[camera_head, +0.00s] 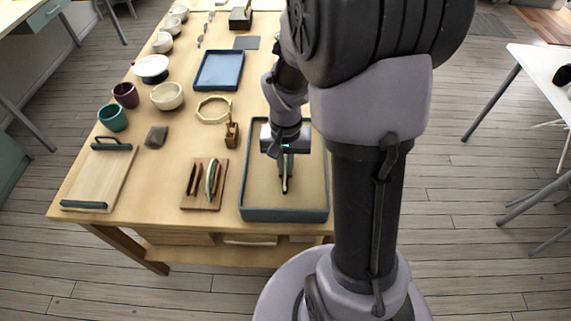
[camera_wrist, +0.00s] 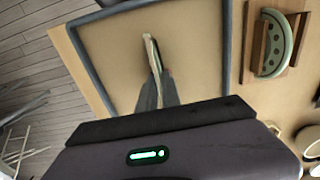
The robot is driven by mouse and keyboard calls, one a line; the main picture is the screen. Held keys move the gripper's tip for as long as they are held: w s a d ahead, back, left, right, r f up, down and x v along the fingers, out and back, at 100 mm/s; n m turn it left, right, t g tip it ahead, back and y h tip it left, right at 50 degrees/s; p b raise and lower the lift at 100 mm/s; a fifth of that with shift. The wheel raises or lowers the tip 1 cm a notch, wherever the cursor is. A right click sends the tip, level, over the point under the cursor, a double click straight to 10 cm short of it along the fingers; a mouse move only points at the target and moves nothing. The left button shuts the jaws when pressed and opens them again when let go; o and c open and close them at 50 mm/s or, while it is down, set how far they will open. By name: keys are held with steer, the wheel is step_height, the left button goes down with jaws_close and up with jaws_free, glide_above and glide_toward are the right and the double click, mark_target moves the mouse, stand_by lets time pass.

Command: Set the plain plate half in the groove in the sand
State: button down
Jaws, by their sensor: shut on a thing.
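The sand tray (camera_head: 284,215) is a shallow blue-grey box of tan sand at the table's near right; it also shows in the wrist view (camera_wrist: 232,45). My gripper (camera_head: 286,168) is over the middle of the tray, pointing down. In the wrist view my gripper (camera_wrist: 155,82) is shut on the plain plate half (camera_wrist: 151,52), a thin pale piece seen edge-on. In the head view the plate half (camera_head: 285,184) is a small pale sliver below the fingers. Whether its lower edge touches the sand is unclear. The groove cannot be made out clearly; the plate half and fingers may cover it.
A wooden rack (camera_head: 203,201) left of the tray holds a pale green plate half (camera_head: 211,181) with dots, upright. A small wooden block tool (camera_head: 232,135) and a pale ring (camera_head: 213,110) lie behind the rack. A blue tray (camera_head: 219,70) is farther back.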

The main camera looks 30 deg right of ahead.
steer(key=shift+f+b, duration=0.7)
steer(key=shift+f, duration=0.15)
stand_by(0.7)
steer(key=c, duration=1)
jaws_free()
steer(key=shift+r+p, duration=2.55)
steer(key=shift+r, duration=0.45)
steer(key=shift+r, duration=0.1)
